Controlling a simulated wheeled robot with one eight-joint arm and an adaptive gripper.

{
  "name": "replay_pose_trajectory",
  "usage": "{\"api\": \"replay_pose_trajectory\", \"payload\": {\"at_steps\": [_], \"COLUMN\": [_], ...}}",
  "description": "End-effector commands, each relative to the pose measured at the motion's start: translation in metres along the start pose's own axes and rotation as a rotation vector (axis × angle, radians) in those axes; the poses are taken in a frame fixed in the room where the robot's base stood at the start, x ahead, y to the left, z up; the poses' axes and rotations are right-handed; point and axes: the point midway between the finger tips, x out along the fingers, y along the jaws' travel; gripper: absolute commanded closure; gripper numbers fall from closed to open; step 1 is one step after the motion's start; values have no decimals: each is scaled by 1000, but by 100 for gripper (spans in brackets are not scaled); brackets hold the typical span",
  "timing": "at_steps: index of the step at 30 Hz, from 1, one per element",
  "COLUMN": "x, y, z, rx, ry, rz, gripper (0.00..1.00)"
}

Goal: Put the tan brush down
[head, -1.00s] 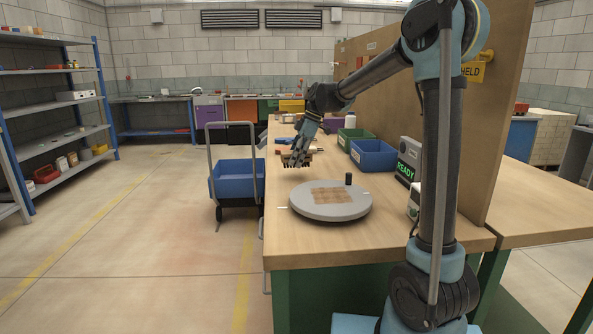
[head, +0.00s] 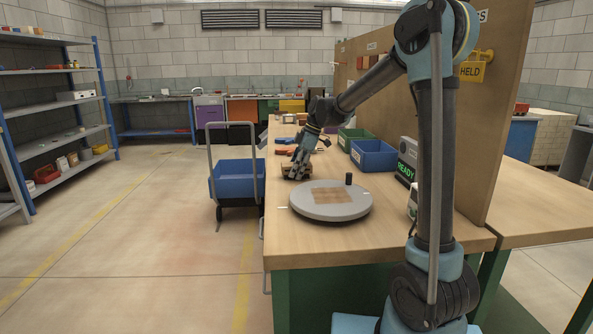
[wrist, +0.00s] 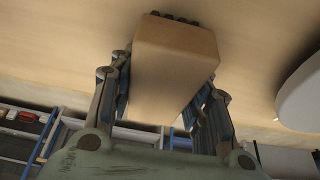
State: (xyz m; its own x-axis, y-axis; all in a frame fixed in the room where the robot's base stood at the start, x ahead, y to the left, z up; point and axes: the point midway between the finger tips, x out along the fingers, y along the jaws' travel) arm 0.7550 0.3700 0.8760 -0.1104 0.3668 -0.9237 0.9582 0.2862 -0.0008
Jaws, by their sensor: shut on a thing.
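The tan brush (wrist: 174,72) is a block with a row of dark bristles at its far end in the wrist view. My gripper (wrist: 168,80) has a finger on each side of the block and is shut on it. In the head view my gripper (head: 297,170) is low over the wooden bench (head: 400,228), left of and behind the round grey turntable. There the brush is mostly hidden by the fingers. It is at or just above the bench top; I cannot tell if it touches.
The turntable (head: 310,210) bears a flat brown square (head: 333,196) and a black knob (head: 348,179). Blue (head: 373,157) and green (head: 352,137) bins stand along the panel at right. Small tools lie behind my gripper. The bench's left edge is close, with a blue cart (head: 232,180) beyond.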

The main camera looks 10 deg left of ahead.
Motion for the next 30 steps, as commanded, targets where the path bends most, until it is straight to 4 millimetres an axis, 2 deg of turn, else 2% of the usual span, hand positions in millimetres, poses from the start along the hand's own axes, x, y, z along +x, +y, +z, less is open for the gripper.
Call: {"api": "replay_pose_trajectory", "payload": {"at_steps": [5,6,8,17,22,26,30], "x": [4,4,4,3,-5,-24,-51], "y": [0,0,0,0,0,0,0], "z": [2,2,3,3,0,0,-3], "rx": [1,1,1,2,2,3,4], "ry": [0,0,-1,0,0,0,0], "rz": [0,0,0,1,1,1,1], "gripper": [78,47,36,36,36,36,36]}}
